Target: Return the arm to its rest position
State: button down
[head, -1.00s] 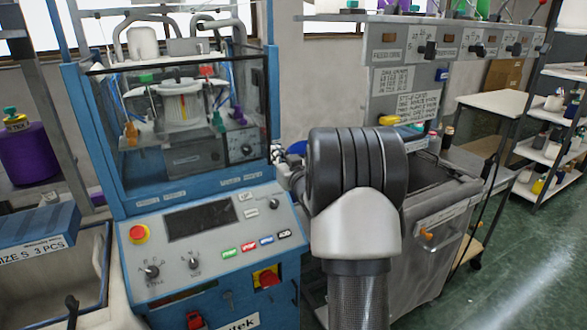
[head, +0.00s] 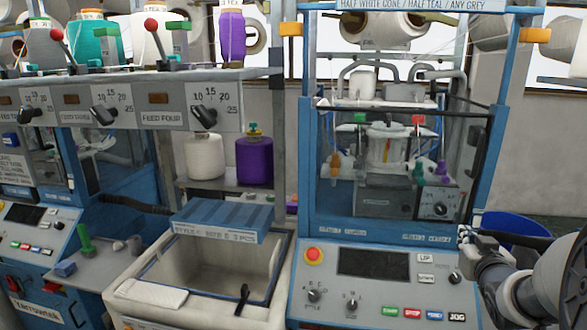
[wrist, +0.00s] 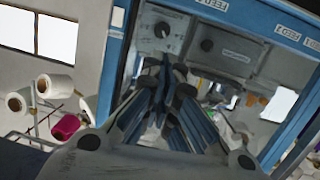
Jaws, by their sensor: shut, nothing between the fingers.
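My arm comes in at the lower right of the head view, with my gripper (head: 468,238) at its end beside the right edge of the blue knitting machine (head: 297,260). In the wrist view my gripper (wrist: 166,85) has its dark fingers together with nothing held. Behind them is a tilted view of a blue-framed machine (wrist: 118,50) with a grey knob panel (wrist: 158,32). Part of my arm is cut off by the right edge of the head view.
An open cream bin (head: 200,305) stands left of the machine, with a blue box (head: 213,222) at its back. A feed panel (head: 150,115) with cones on top spans the upper left. A blue round container (head: 515,226) is behind my arm.

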jog(key=s+a+r+g, duration=0.2)
jog(key=s+a, duration=0.2)
jog(key=a, duration=0.5)
jog(key=s+a+f+n+g+y, duration=0.1)
jog(key=s+a+f+g+y, duration=0.1)
jog(key=s+a, duration=0.9)
jog(key=s+a+f+n+g+y, duration=0.2)
jog(key=s+a+g, duration=0.4)
jog(key=s+a, duration=0.5)
jog(key=s+f+y, duration=0.1)
jog(key=s+f, duration=0.1)
jog(key=s, duration=0.3)
jog(key=shift+s+f, duration=0.15)
jog(key=shift+f, duration=0.2)
jog(key=shift+a, duration=0.1)
